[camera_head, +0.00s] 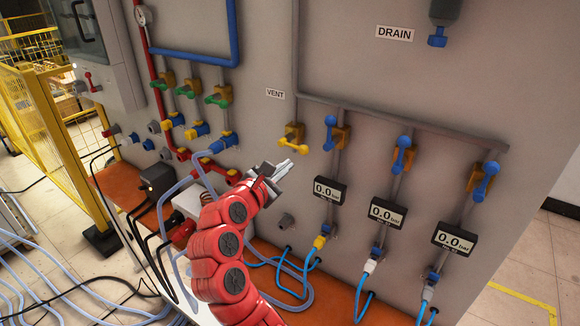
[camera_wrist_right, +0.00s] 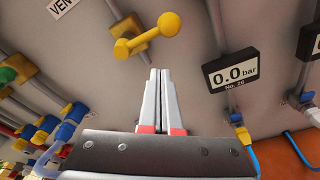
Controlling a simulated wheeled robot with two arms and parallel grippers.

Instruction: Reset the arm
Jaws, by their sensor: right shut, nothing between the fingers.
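My right gripper (camera_head: 281,170) is in front of the grey panel, at the end of my red arm, which comes up from the bottom of the head view. Its two fingers are together with nothing between them, and they also show in the right wrist view (camera_wrist_right: 159,100). The yellow vent valve handle (camera_head: 292,144) is just above and beyond the fingertips. In the right wrist view this yellow handle (camera_wrist_right: 147,37) is apart from the fingers. My left gripper does not show in either view.
Blue valve handles (camera_head: 403,153) and black 0.0 bar gauges (camera_head: 387,213) line the panel at right. Green valves (camera_head: 188,91), pipes and hoses (camera_head: 175,205) are at left. An orange ledge (camera_head: 335,290) runs below. A yellow fence (camera_head: 62,130) stands far left.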

